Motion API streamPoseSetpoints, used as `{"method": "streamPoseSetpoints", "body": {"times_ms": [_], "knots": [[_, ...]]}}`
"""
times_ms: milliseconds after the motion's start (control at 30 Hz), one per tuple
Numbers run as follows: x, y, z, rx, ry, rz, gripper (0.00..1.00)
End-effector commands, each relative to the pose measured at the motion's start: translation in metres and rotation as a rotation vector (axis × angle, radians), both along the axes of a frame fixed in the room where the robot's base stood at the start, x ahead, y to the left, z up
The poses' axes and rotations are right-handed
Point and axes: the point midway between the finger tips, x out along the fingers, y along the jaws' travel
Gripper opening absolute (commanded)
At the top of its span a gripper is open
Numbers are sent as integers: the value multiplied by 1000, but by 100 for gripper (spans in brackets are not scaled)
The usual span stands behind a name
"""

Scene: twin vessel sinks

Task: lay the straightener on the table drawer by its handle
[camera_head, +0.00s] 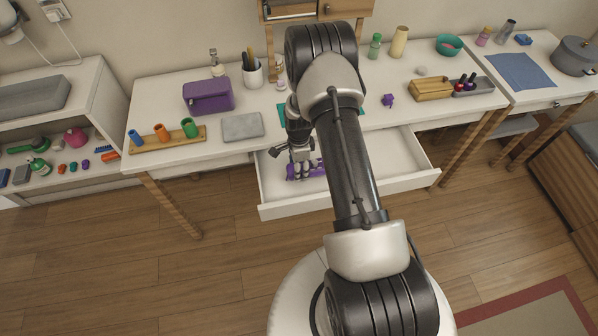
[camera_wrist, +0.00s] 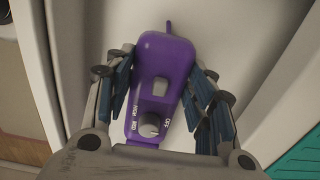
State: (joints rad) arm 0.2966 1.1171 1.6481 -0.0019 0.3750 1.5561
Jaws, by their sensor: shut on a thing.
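The straightener (camera_head: 319,169) is purple and shows partly behind my gripper over the open white table drawer (camera_head: 395,160). In the wrist view, the purple handle (camera_wrist: 160,55) has a grey button and a round dial with printed settings. My gripper (camera_head: 302,174) points down into the left part of the drawer. In the wrist view, my gripper (camera_wrist: 160,78) is shut on the handle, with fingers on both sides. The rest of the straightener is hidden in the wrist view. I cannot tell whether it touches the drawer floor.
The drawer's right part looks empty, partly behind my arm. On the white table (camera_head: 150,95) above stand a purple box (camera_head: 208,95), a grey slab (camera_head: 242,126), a rack with coloured cups (camera_head: 165,140) and a wooden tray (camera_head: 431,90). The drawer's front wall (camera_head: 290,208) rises below my gripper.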

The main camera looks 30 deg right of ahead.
Motion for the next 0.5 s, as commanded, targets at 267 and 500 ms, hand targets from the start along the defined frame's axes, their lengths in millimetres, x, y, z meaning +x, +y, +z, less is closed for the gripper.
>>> {"method": "streamPoseSetpoints", "body": {"times_ms": [267, 500], "knots": [[1, 0, -27, 0, -1, 0, 12], [0, 0, -29, 0, 0, 0, 12]]}}
